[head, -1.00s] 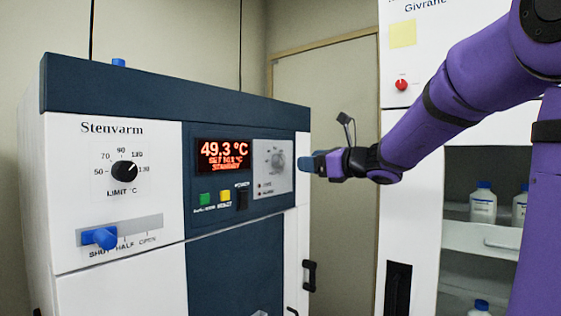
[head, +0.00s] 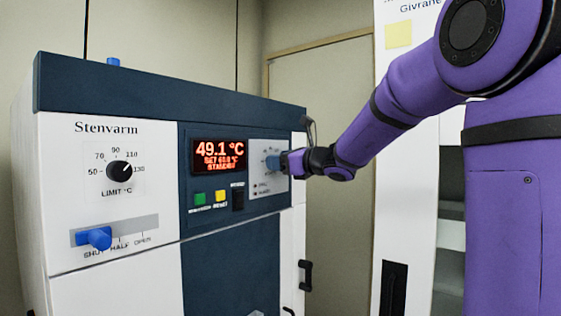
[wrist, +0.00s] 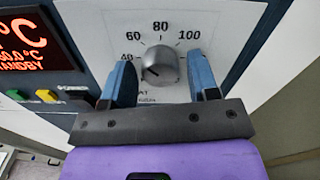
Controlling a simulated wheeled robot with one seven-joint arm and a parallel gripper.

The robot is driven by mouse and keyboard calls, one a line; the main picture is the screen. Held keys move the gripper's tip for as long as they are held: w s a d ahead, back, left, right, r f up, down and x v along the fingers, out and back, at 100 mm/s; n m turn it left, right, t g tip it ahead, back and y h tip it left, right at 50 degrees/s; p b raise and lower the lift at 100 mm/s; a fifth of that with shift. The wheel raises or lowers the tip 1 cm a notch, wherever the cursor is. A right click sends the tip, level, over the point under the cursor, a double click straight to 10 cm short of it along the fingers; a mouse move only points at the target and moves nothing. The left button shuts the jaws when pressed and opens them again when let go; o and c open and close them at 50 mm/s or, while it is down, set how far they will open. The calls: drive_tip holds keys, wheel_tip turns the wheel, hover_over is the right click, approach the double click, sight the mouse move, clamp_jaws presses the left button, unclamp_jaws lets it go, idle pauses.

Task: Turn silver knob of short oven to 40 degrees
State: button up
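The short oven (head: 110,240), labelled Stenvarm, stands at the left in the head view. Its silver knob (wrist: 162,68) shows in the wrist view on a white dial plate with marks including 40, 60, 80 and 100. The knob's pointer line faces lower left, near the 40 side. My gripper (head: 273,161) is at this knob, which it largely hides in the head view. In the wrist view, its blue fingers stand open on the knob's left and right, with small visible gaps.
A black limit knob (head: 120,170) and a blue slider (head: 95,238) are on the oven's left panel. Green (head: 199,198) and yellow (head: 220,196) buttons and a black switch (head: 238,199) sit left of the dial. A tall white cabinet (head: 405,180) stands at right.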

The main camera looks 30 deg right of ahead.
drive_tip(key=c, duration=0.7)
drive_tip(key=shift+o, duration=0.2)
drive_tip(key=shift+n, duration=4.5)
drive_tip(key=o, duration=0.9)
